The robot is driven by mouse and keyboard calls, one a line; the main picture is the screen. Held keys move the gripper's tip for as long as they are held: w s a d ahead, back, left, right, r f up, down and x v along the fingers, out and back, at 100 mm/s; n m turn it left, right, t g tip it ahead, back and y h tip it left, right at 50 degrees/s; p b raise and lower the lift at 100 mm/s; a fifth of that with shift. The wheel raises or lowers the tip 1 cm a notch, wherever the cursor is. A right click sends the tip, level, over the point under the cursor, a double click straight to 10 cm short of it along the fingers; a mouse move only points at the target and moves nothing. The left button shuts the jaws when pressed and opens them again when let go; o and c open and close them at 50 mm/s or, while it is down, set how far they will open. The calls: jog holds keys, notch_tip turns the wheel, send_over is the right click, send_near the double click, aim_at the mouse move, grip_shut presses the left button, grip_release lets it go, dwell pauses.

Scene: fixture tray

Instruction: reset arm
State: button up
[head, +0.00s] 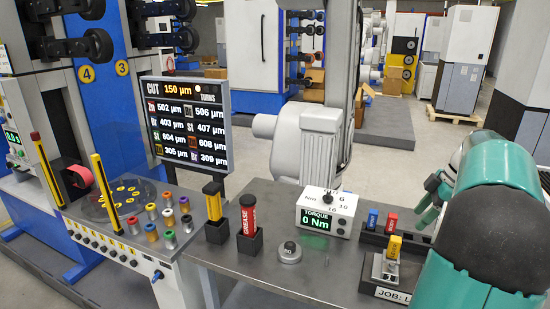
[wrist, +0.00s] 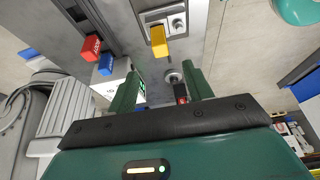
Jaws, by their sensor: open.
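My teal arm stands at the right of the head view. My gripper (head: 432,200) is raised above the right part of the bench, partly hidden by the arm. In the wrist view my gripper (wrist: 162,88) has its two green fingers wide apart, with nothing held between them. A yellow-topped piece (head: 394,245) sits in a grey fixture (head: 378,268) with a partly hidden "JOB" label. It also shows ahead of the fingers in the wrist view (wrist: 158,42). A blue piece (head: 372,218) and a red piece (head: 391,222) stand in a dark rack behind it.
A torque box (head: 326,212) reading 0 Nm, a round grey knob (head: 289,252), a red grease tube (head: 248,214) and a yellow-topped tube (head: 213,203) stand on the grey bench (head: 310,280). A screen (head: 185,125) and a cart with coloured tools lie left. The front middle of the bench is clear.

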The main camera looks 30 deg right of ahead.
jog(key=w+a+r+m+h, duration=0.1)
jog(key=w+a+r+m, duration=0.15)
jog(key=a, duration=0.85)
jog(key=w+a+r+m+h, duration=0.1)
jog(key=w+a, duration=0.2)
jog(key=a, duration=0.8)
jog(key=s+a+f+m, duration=0.1)
jog(key=s+a+f, duration=0.1)
jog(key=a, duration=0.5)
jog(key=s+a+f+m+t, duration=0.1)
jog(key=s+a+f+m, duration=0.1)
jog(key=s+a, duration=0.2)
jog(key=s+a+f+m+t+h, duration=0.1)
jog(key=s+a+f+m, duration=0.1)
jog(key=a, duration=0.9)
jog(key=shift+s, duration=0.6)
